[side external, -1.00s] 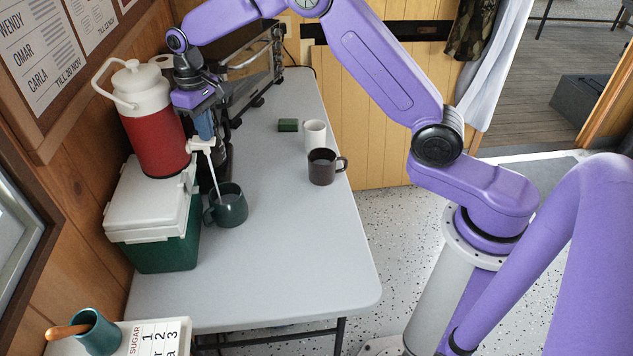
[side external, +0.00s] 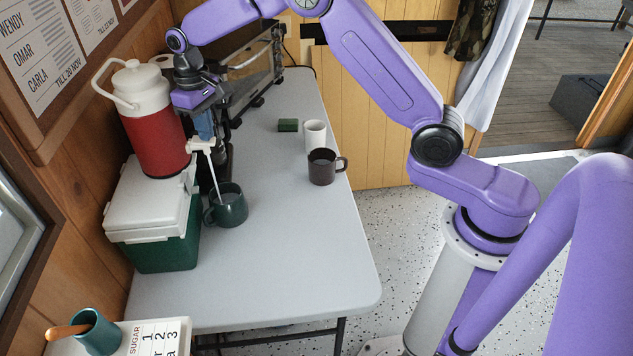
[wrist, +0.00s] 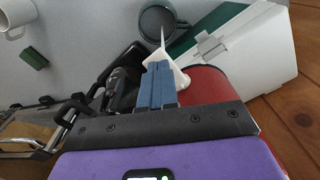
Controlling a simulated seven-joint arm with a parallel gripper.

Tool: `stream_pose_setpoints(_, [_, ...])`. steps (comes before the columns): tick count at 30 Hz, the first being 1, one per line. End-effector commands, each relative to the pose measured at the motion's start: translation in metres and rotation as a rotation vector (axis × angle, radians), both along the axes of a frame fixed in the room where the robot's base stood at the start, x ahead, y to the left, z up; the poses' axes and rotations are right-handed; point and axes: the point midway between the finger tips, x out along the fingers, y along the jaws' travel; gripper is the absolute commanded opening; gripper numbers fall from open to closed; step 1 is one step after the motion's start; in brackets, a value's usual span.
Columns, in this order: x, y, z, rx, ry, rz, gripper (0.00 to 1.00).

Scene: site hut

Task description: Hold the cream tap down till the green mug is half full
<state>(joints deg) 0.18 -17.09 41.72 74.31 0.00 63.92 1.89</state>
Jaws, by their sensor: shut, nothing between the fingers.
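The cream tap (side external: 201,147) juts from the red and white drinks jug (side external: 155,125); it also shows in the wrist view (wrist: 181,78). My gripper (side external: 206,137) is shut and empty, its blue fingertips (wrist: 158,72) on the top of the tap. A thin pale stream runs from the tap into the green mug (side external: 232,211), which stands upright on the table below. In the wrist view the mug (wrist: 146,33) shows a greyish inside, but I cannot read its liquid level clearly.
The jug stands on a green and white cool box (side external: 150,205). A dark brown mug (side external: 321,172), a white mug (side external: 315,134) and a green block (side external: 288,125) are farther back. A toaster-oven-like appliance (side external: 250,62) stands behind my gripper. The table's (side external: 290,260) front is clear.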

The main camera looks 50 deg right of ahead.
Motion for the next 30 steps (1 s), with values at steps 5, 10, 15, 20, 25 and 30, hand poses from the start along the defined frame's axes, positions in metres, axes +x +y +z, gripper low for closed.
stream_pose_setpoints(5, [-0.001, 0.0, -0.001, -0.001, 0.003, 0.001, 0.0])
stream_pose_setpoints(10, [0.0, 0.001, 0.006, 0.0, 0.0, 0.001, 0.0])
stream_pose_setpoints(15, [0.0, 0.0, 0.025, 0.0, -0.001, 0.001, 0.0])
stream_pose_setpoints(20, [0.0, 0.001, 0.04, 0.0, -0.001, 0.001, 0.0])
stream_pose_setpoints(25, [0.0, 0.0, 0.05, 0.0, 0.0, 0.0, 0.0])
stream_pose_setpoints(30, [0.0, 0.0, 0.05, 0.0, 0.001, 0.0, 0.0])
